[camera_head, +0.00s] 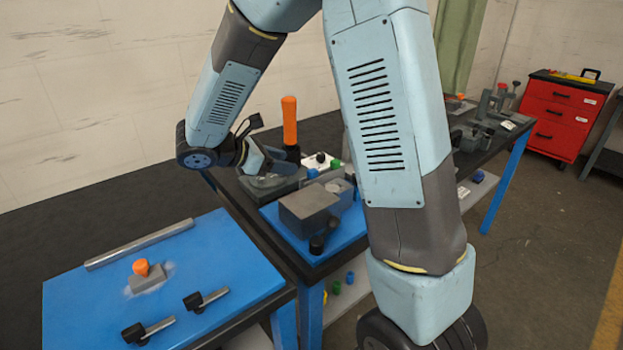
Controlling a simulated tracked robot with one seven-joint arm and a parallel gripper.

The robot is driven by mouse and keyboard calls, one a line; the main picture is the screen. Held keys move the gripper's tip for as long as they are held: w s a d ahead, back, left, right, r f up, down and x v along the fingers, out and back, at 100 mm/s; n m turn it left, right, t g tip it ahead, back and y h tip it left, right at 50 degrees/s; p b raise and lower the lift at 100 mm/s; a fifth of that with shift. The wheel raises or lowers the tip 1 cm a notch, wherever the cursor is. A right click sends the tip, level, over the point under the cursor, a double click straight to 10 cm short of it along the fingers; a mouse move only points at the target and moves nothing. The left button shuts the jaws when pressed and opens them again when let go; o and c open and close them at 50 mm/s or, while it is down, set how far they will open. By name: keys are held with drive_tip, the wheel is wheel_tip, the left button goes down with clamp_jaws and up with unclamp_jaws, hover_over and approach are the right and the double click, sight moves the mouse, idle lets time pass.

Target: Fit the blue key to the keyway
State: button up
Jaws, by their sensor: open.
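My arm reaches over the back bench, and my gripper (262,138) is at its far left end, beside the upright orange handle (289,120). The jaws are small and partly hidden in this view; they look empty. A small blue piece (313,174) sits behind the grey block on the blue bench top, to the right of and below my gripper; I cannot tell if it is the blue key. I cannot make out a keyway; my arm hides part of the bench.
A grey block (308,208) and a green piece (335,164) are on the bench. The blue table (220,258) in front holds a metal bar (140,244), an orange-knobbed block (146,275) and two black-ended clamps. A red cabinet (562,112) stands far right.

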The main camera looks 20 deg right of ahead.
drive_tip(key=w+a+f+n+t, duration=0.1)
drive_tip(key=w+a+f+n, duration=0.2)
approach(310, 171)
drive_tip(key=d+f, duration=0.1)
drive_tip(key=d, duration=0.2)
drive_tip(key=shift+h, duration=0.3)
drive_tip(key=shift+w+a+f+x, duration=0.1)
drive_tip(key=shift+x, duration=0.8)
drive_tip(key=shift+w+a+f+x, duration=0.1)
drive_tip(key=shift+w+f+x, duration=0.05)
drive_tip(key=shift+x, duration=0.75)
drive_tip(key=shift+w+a+f+x, duration=0.1)
drive_tip(key=shift+x, duration=0.75)
drive_tip(key=shift+c, duration=0.3)
clamp_jaws()
